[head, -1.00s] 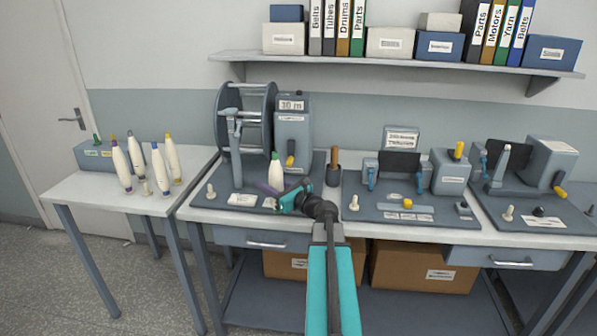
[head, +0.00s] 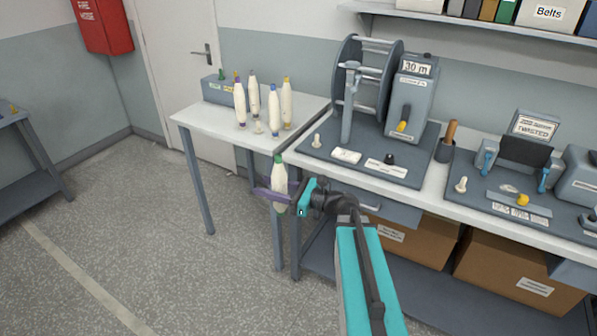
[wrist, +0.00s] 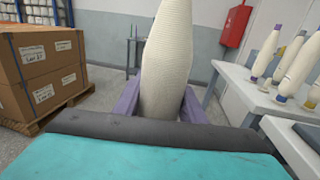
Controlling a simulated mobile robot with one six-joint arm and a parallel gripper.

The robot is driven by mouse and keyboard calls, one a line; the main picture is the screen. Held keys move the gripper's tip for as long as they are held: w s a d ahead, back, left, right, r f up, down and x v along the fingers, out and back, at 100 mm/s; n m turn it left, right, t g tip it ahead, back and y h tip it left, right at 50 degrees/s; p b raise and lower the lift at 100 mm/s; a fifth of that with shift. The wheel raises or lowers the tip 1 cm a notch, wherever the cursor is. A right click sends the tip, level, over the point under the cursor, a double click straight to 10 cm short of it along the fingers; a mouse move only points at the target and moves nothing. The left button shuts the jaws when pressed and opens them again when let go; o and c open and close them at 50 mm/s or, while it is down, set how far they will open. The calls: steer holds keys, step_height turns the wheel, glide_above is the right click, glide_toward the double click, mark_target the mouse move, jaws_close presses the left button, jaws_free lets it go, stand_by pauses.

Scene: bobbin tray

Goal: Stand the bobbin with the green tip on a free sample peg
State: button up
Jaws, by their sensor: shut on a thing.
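The bobbin with the green tip (head: 279,172) is a cream-white cone, held upright with its green tip up. My gripper (head: 278,194) is shut on its lower part, with purple fingers on either side. In the wrist view the bobbin (wrist: 168,55) stands between the two purple fingers; its tip is out of frame. In the head view I hold it over the floor side, in front of the gap between the small table (head: 195,122) and the workbench. A short cream peg (head: 258,128) stands bare on the small table. Other bobbins (head: 240,103) with purple, blue and yellow ends stand around it.
A grey-blue box (head: 212,90) with labels and coloured tips sits at the small table's back left. The workbench (head: 290,155) carries a reel machine (head: 412,95) and a tension device (head: 525,150). Open floor (head: 140,230) lies to the left.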

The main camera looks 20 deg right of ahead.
steer(key=s+a+n+g+y, duration=0.2)
steer(key=a, duration=0.5)
steer(key=shift+s+f, duration=0.15)
steer(key=shift+f, duration=0.3)
